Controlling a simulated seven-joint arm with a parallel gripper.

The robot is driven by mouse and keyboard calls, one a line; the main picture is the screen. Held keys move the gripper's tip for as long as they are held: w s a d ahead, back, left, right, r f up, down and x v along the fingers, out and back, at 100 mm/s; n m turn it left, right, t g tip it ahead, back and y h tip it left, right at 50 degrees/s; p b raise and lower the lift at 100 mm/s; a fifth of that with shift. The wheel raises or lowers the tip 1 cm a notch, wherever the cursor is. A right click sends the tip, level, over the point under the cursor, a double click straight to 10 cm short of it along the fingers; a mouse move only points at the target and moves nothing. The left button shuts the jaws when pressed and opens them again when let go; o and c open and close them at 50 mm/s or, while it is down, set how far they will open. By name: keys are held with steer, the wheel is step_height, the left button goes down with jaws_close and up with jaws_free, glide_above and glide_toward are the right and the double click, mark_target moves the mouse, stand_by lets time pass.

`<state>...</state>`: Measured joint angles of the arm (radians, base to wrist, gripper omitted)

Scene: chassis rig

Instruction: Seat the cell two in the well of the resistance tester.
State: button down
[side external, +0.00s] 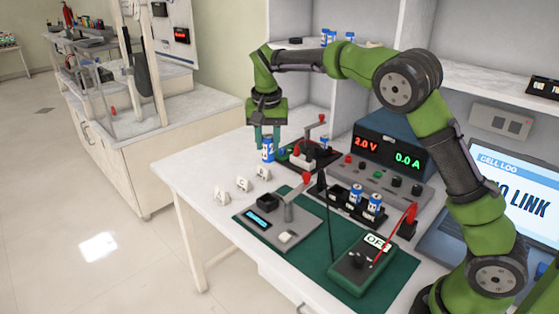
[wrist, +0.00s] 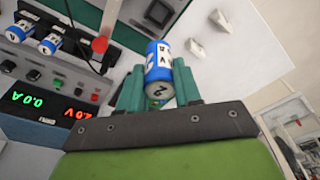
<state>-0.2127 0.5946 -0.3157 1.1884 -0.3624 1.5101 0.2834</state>
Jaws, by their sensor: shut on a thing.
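My gripper (side external: 267,143) is shut on a blue and white cell (side external: 268,154), held upright above the left part of the bench. In the wrist view my gripper (wrist: 158,78) has one finger on each side of the cell (wrist: 158,62); a dark mark on its near end may be a 2. A grey instrument (side external: 265,222) with a blue display and a red-knobbed lever, seemingly the resistance tester, stands on the green mat, nearer the camera than the held cell.
A black rack (side external: 343,207) holds two blue cells (side external: 375,202). A black fixture with a red-tipped lever (side external: 318,150) stands just right of my gripper.

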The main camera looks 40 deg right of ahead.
steer(key=f, duration=1.5)
steer(key=shift+w+a, duration=0.1)
steer(key=shift+a, duration=0.15)
steer(key=shift+f, duration=0.1)
steer(key=c, duration=0.8)
jaws_free()
steer(key=shift+f, duration=0.1)
